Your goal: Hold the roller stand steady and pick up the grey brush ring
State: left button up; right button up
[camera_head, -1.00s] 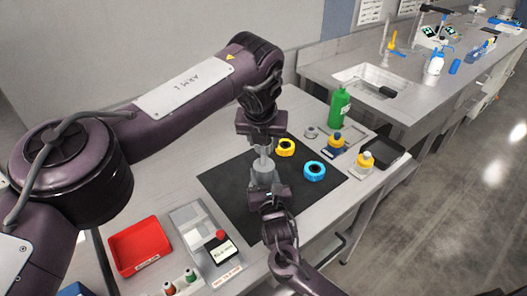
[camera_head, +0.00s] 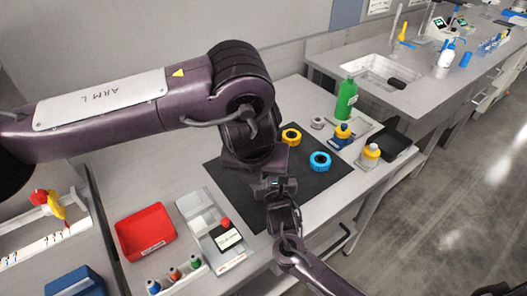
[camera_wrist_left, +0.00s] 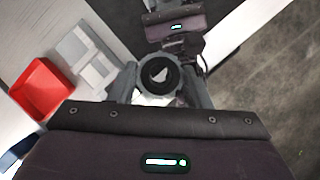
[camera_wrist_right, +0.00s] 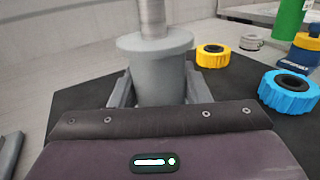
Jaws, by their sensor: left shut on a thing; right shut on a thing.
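The roller stand (camera_wrist_right: 153,80) is a grey round cup with a ribbed metal post (camera_wrist_right: 152,14) rising from it, upright on the dark mat. My right gripper (camera_wrist_right: 158,100) is shut around the cup; it shows in the head view (camera_head: 276,186) too. My left gripper (camera_wrist_left: 160,92) is shut on a grey ring with a dark round opening (camera_wrist_left: 160,74), which I take for the grey brush ring. It is above my right gripper. In the head view my left arm hides the ring and stand. Whether the ring still touches the post cannot be told.
Yellow (camera_head: 291,136) and blue (camera_head: 320,161) rings lie on the dark mat (camera_head: 312,183). A red tray (camera_head: 146,232) and a sectioned tray (camera_head: 196,203) lie left.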

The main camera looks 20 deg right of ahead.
pick_arm(q)
jog(key=shift+s+a, duration=0.25)
jog(key=shift+s, duration=0.35)
jog(key=shift+s+a, duration=0.25)
jog(key=shift+s, duration=0.35)
pick_arm(e)
jog(key=o, duration=1.3)
jog(key=shift+c, duration=0.2)
jog(key=shift+s, duration=0.1)
jog(key=s, duration=0.4)
jog(key=s+a, duration=0.1)
jog(key=s, duration=0.6)
jog(key=shift+s+a, duration=0.25)
jog(key=shift+s, duration=0.15)
